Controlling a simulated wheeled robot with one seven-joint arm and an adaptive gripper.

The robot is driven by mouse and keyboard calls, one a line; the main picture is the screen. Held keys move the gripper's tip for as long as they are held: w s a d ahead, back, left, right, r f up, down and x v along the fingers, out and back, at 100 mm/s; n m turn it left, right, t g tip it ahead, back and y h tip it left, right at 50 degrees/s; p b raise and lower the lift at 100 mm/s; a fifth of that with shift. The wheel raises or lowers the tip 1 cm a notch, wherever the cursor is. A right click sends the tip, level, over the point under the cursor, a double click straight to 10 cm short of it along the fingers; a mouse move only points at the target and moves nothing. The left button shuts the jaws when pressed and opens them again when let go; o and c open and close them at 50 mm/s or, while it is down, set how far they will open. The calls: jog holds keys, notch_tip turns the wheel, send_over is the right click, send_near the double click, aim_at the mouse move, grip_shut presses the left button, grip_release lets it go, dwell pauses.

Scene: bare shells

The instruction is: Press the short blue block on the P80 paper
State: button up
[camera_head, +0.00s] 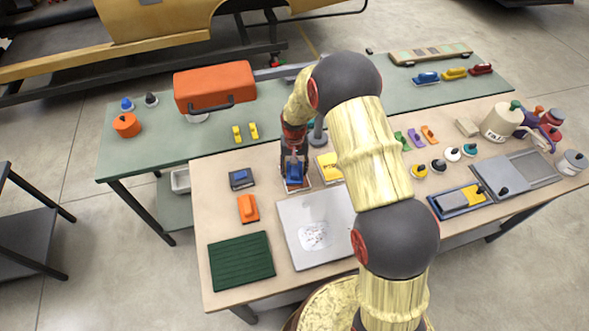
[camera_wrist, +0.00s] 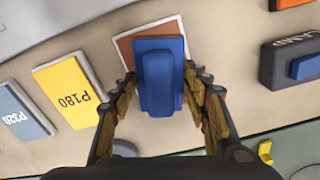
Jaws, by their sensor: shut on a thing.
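A short blue block (camera_head: 294,172) is between the fingers of my gripper (camera_head: 294,160), which is shut on it. The block also shows in the wrist view (camera_wrist: 160,80), lying over a reddish-brown paper (camera_wrist: 126,46) with a pale border. The block hides most of this paper and any print on it, so I cannot read P80. I cannot tell whether the block touches the paper or hovers just above it. A yellow paper marked P180 (camera_wrist: 68,90) lies beside it, with a blue-grey paper marked P320 (camera_wrist: 22,112) beyond.
A dark clamp block with a blue top (camera_head: 242,178) and an orange block (camera_head: 248,208) are close on the left. A grey plate (camera_head: 295,215) and a dark green ribbed mat (camera_head: 241,262) lie nearer. My arm hides part of the table to the right.

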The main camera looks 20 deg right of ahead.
aim_at(297, 173)
jog(key=shift+s+f, duration=0.1)
jog(key=shift+r+p, duration=1.85)
jog(key=shift+r, duration=1.7)
jog(key=shift+s+r+n+b, duration=0.1)
jog(key=shift+s+n+b, duration=0.45)
jog(key=shift+s+n, duration=0.35)
jog(key=s+b, duration=0.1)
jog(key=b, duration=0.2)
jog(key=shift+n, duration=0.4)
jog(key=b, duration=0.4)
jog(key=shift+s+f, duration=0.1)
jog(key=shift+f, duration=0.3)
jog(key=shift+f+b, duration=0.1)
jog(key=shift+b, duration=0.75)
jog(key=shift+w+f+b, duration=0.2)
jog(key=shift+w+b, duration=0.1)
jog(key=shift+b, duration=0.8)
